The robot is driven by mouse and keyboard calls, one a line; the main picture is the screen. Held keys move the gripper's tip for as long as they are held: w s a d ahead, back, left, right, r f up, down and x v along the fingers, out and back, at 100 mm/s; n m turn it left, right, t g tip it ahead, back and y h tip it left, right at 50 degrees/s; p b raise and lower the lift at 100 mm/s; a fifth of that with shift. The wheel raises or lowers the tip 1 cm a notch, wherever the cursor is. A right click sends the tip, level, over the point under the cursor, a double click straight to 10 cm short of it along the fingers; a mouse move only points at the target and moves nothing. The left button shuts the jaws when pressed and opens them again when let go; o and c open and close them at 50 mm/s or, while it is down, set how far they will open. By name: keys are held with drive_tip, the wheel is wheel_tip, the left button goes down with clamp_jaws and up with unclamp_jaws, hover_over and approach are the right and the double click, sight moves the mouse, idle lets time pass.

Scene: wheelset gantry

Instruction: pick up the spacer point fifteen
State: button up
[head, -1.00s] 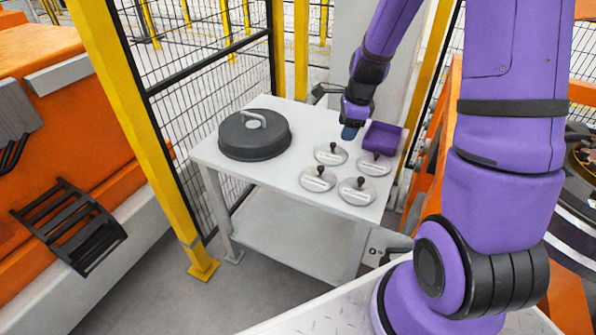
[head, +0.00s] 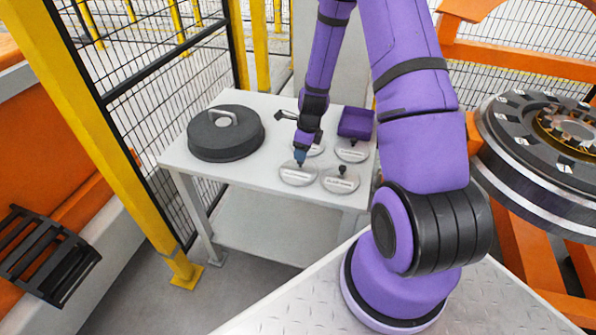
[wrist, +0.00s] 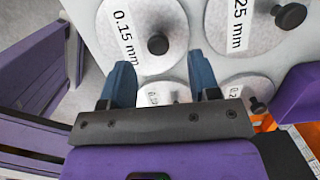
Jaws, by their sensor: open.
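The 0.15 mm spacer (wrist: 128,30) is a pale round disc with a black knob (wrist: 158,44) in the wrist view, its label readable. In the head view it appears to be the front-left disc (head: 298,176) on the white table. My gripper (wrist: 162,74) is open and empty, its two blue fingers apart. The knob shows just beyond the fingertips, between their lines. In the head view my gripper (head: 300,158) is directly above that disc and hides its knob. I cannot tell the exact height gap.
Other knobbed spacers stand close by: the one marked 25 mm (wrist: 240,22), a front-right disc (head: 340,181) and a back-right disc (head: 352,152). A purple bin (head: 356,122) stands behind them. A dark round lid (head: 225,135) sits left on the table (head: 250,172).

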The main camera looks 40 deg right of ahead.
sight(298, 169)
drive_tip(key=shift+w+a+f, duration=0.15)
drive_tip(key=shift+f, duration=1.2)
drive_tip(key=shift+w+a+f, duration=0.1)
drive_tip(key=shift+a+f, duration=0.05)
drive_tip(key=shift+f, duration=1.2)
clamp_jaws()
